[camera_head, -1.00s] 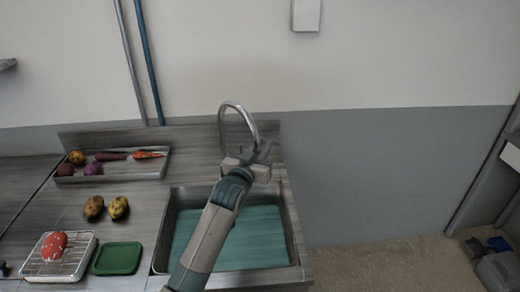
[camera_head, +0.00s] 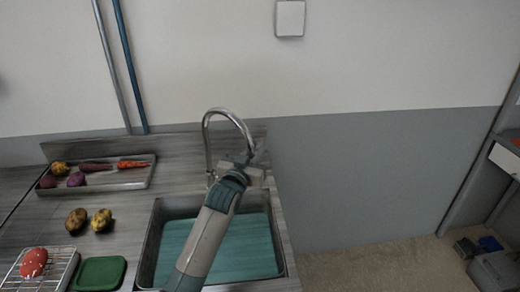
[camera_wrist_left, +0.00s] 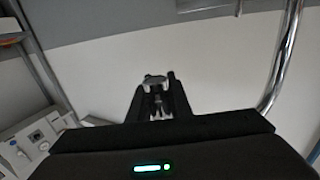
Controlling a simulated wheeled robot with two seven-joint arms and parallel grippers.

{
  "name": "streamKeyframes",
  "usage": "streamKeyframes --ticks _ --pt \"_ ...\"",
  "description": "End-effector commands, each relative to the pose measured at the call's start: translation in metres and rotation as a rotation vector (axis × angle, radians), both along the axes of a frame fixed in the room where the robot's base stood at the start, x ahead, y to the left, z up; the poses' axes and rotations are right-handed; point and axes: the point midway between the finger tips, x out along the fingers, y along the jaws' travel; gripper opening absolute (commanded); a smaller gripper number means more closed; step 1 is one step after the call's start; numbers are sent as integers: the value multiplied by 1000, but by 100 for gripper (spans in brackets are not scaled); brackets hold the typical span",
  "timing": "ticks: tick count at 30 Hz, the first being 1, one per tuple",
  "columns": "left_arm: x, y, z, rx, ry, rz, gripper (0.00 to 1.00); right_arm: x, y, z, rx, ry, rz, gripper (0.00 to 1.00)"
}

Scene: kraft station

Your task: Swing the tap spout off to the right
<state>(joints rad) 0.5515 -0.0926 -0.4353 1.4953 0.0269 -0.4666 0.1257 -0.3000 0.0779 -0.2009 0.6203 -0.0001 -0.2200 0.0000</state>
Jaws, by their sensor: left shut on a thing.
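The tap spout (camera_head: 225,110) is a shiny curved metal pipe that rises behind the sink (camera_head: 281,250) and arches over to the right. Its outlet end comes down at my left gripper (camera_head: 254,164). My left arm reaches up across the sink basin, and the gripper is shut on the spout near that end. In the left wrist view, the gripper's dark fingers (camera_wrist_left: 155,85) are close around a small rounded piece, and the spout pipe (camera_wrist_left: 283,60) curves down at the right. The fingers partly hide the spout's end. My right gripper is not in view.
Left of the sink are a vegetable tray (camera_head: 120,185), two potatoes (camera_head: 88,220), a green board (camera_head: 100,273) and a wire rack (camera_head: 62,268) with a red item. A grey-white wall stands behind. Open floor (camera_head: 370,265) lies right of the counter.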

Motion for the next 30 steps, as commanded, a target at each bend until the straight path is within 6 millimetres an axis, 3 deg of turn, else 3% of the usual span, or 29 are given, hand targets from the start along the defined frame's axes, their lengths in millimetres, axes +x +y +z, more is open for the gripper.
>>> streamKeyframes --ticks 1,30 --pt "8 16 8 5 -16 24 0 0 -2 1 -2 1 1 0" --pt "8 16 9 5 -17 24 0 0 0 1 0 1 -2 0"
